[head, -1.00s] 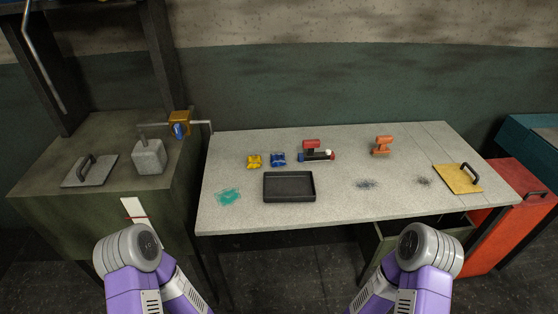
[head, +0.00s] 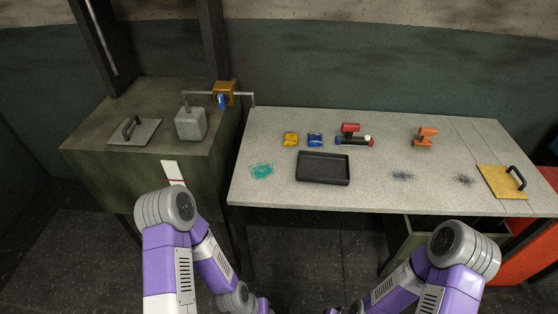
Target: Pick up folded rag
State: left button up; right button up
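I cannot make out for certain which thing is the folded rag. A flat white piece with a red stripe (head: 173,172) shows at the front upper edge of the green cabinet; it may be cloth, but it is too small to tell. A flat teal patch (head: 262,171) lies at the left of the worktable (head: 400,202); I cannot tell if it is cloth or a spill. My two arms come in from the bottom and bend downward. Both grippers are outside the picture.
The green cabinet (head: 88,162) bears a grey plate with a handle (head: 135,131) and a grey block (head: 191,124). The worktable holds a black tray (head: 323,182), yellow (head: 291,139) and blue (head: 315,140) parts, an orange tool (head: 425,136) and a yellow handled plate (head: 497,183).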

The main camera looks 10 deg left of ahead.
aim_at(314, 140)
jog(key=k, duration=0.55)
jog(key=z, duration=0.7)
jog(key=i, duration=1.45)
jog(key=u, duration=0.45)
